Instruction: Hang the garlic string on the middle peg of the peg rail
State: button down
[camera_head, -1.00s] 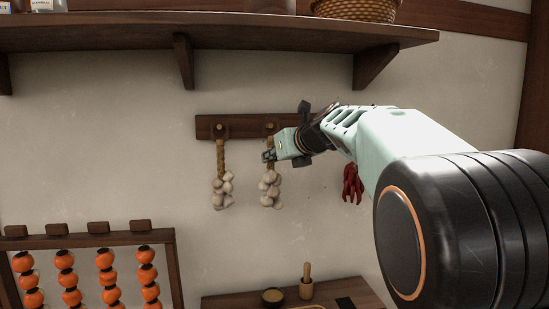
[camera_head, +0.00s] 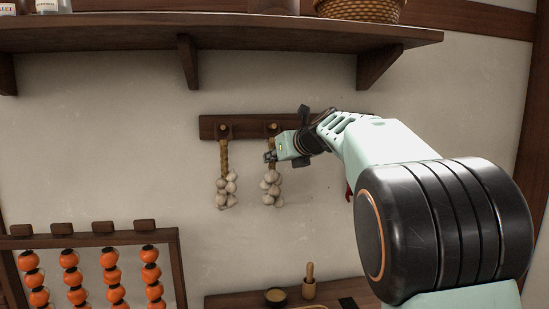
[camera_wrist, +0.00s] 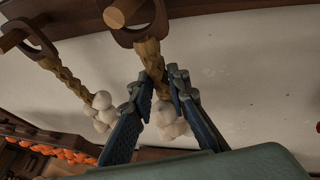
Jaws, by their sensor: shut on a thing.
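The dark wooden peg rail (camera_head: 248,124) is on the wall, with its right part behind my arm. The garlic string (camera_head: 271,188), white bulbs on a tan braid, hangs below its middle peg (camera_head: 272,126). My gripper (camera_head: 270,156) is at its braid. In the wrist view, my fingers (camera_wrist: 160,88) are shut on the braid (camera_wrist: 151,58), with bulbs (camera_wrist: 168,122) below them. The brown loop (camera_wrist: 158,22) at its top appears to be around the peg (camera_wrist: 122,13); whether it rests on the peg I cannot tell.
A second garlic string (camera_head: 226,188) hangs from the left peg, close beside. A shelf (camera_head: 230,36) with brackets juts out above. A rack of orange fruit (camera_head: 90,240) stands lower left. A small table (camera_head: 235,301) with a bowl and pestle is below.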

dwell(0.3)
jog(key=c, duration=1.8)
grip_release()
jog(key=shift+o, duration=0.2)
